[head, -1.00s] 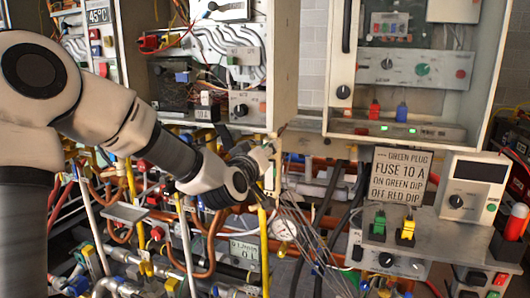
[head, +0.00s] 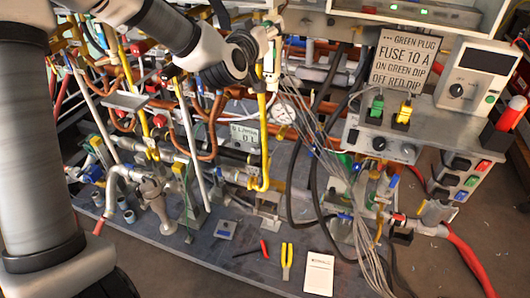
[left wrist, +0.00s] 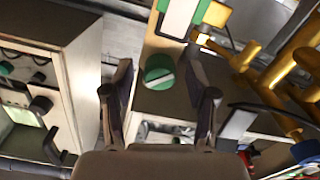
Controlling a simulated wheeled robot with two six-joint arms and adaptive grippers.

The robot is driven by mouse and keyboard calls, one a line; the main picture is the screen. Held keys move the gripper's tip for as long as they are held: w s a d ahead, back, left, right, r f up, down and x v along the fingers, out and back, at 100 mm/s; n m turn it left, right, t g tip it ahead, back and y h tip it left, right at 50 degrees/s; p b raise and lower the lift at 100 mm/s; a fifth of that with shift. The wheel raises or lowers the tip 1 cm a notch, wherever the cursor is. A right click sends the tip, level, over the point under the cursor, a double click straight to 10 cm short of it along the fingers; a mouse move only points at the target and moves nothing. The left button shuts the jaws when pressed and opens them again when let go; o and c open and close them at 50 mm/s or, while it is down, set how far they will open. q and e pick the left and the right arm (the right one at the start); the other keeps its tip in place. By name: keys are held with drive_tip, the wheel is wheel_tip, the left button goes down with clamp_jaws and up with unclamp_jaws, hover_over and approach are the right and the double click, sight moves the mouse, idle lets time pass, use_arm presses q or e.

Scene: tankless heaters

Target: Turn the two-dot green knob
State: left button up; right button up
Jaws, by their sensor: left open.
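A round green knob (left wrist: 160,71) with a pale line across its face shows in the left wrist view, on a beige panel. No dots on it can be made out. My left gripper (left wrist: 157,63) is open, with one dark finger on each side of the knob. I cannot tell whether the fingers touch it. In the head view my left gripper (head: 268,36) is at the top middle, beside a yellow post; the knob cannot be made out there. My right gripper is not in view.
Yellow pipes (left wrist: 262,72) stand close at the right in the left wrist view, and a box with dials (left wrist: 42,85) at the left. In the head view, hanging grey cables (head: 320,150) run right of my gripper. A sign (head: 405,60) and a meter box (head: 474,78) stand further right.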

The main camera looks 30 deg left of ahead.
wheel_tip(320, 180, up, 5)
drive_tip(key=p, duration=0.4)
use_arm(q)
drive_tip(key=s+d+m+b, duration=0.2)
drive_tip(key=s+m+b, duration=0.2)
drive_tip(key=s+m, duration=0.3)
drive_tip(key=s+d+f+g+h, duration=0.1)
drive_tip(key=s+d+f+g, duration=0.1)
drive_tip(key=f, duration=1)
drive_tip(key=s+d+f+g+h, duration=0.1)
drive_tip(key=s+d+f+g, duration=0.2)
drive_tip(key=f, duration=0.8)
drive_tip(key=s+d+f+g+h, duration=0.1)
drive_tip(key=s+d+f+g, duration=0.1)
drive_tip(key=f, duration=1)
drive_tip(key=shift+s+d+f+n+g+h, duration=0.3)
drive_tip(key=shift+s+d+g+h, duration=0.15)
drive_tip(key=shift+g, duration=0.65)
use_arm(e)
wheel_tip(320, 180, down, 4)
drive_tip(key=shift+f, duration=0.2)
use_arm(q)
drive_tip(key=shift+w, duration=0.1)
